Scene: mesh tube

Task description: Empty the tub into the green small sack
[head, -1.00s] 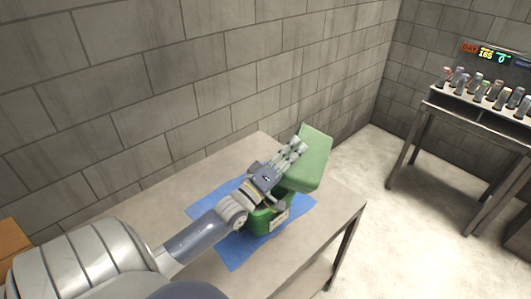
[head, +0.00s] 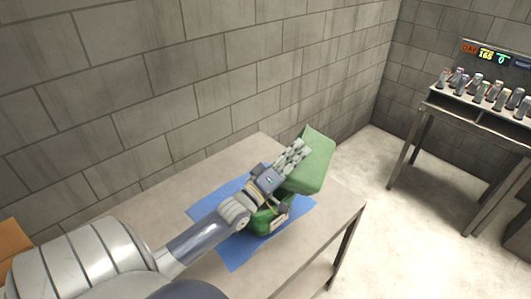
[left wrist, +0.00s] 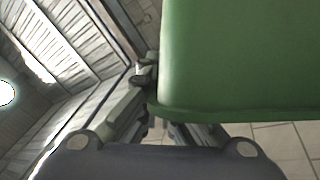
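A green tub (head: 316,170) is tilted on its side above the right part of the table in the head view. Its smooth green wall and rim (left wrist: 240,60) fill much of the left wrist view. My left gripper (head: 294,154) is shut on the tub at its edge. A green sack (head: 262,222) with a pale label stands on a blue mat below, partly hidden by the gripper and the tub. The insides of the tub and sack are hidden. My right gripper is not in view.
The blue mat (head: 236,251) lies on a grey table (head: 160,208) beside a block wall. An orange-brown box (head: 12,240) is at the far left. A second table (head: 470,118) with several small canisters stands at the right, under a lit display (head: 485,54).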

